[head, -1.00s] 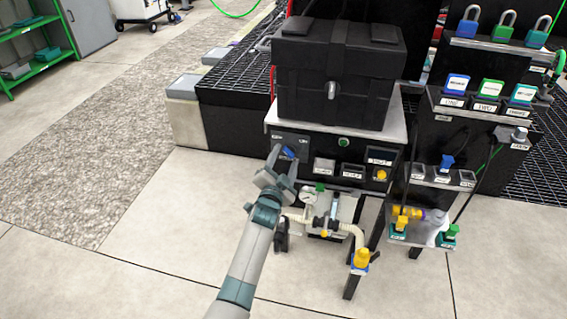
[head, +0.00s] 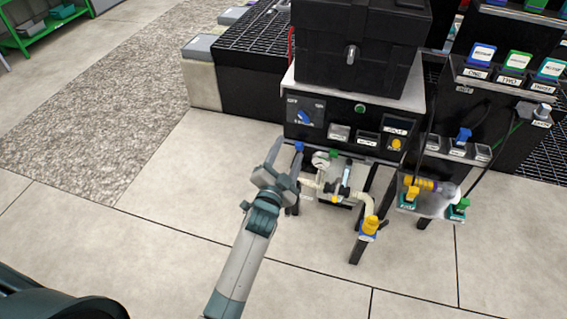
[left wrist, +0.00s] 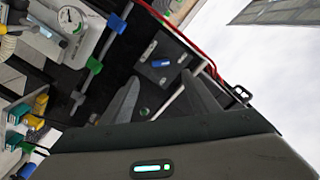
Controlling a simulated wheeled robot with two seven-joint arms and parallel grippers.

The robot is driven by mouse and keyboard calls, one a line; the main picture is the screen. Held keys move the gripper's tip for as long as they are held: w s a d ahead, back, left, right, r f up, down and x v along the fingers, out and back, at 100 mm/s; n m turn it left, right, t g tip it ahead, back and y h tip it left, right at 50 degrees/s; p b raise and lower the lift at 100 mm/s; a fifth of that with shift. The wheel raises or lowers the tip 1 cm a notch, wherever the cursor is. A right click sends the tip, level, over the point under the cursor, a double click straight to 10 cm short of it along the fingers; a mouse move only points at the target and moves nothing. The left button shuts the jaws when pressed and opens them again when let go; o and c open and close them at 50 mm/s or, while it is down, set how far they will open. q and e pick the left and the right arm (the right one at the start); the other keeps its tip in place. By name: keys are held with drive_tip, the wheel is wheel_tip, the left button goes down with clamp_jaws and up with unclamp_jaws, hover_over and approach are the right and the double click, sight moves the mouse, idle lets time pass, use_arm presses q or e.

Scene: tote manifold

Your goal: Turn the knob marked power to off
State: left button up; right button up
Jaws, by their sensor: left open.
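The blue knob (head: 304,118) sits on a dark grey plate at the left end of the black front panel. Small labels, seemingly OFF on the left and ON on the right, are above it. The knob looks slanted, its upper end towards the left label. My left gripper (head: 287,156) is open and empty, below and left of the knob, apart from it. In the left wrist view, the knob (left wrist: 160,63) shows beyond and between the open fingers (left wrist: 160,98). My right gripper is not in view.
A black case (head: 360,45) stands on top of the panel unit. Below are a gauge (head: 320,159), pipes and a yellow valve (head: 370,226). A stepped rack with padlock stations (head: 515,65) is at right. The floor at left is clear.

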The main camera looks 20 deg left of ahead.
use_arm(q)
drive_tip(key=s, duration=0.4)
drive_tip(key=shift+s, duration=0.15)
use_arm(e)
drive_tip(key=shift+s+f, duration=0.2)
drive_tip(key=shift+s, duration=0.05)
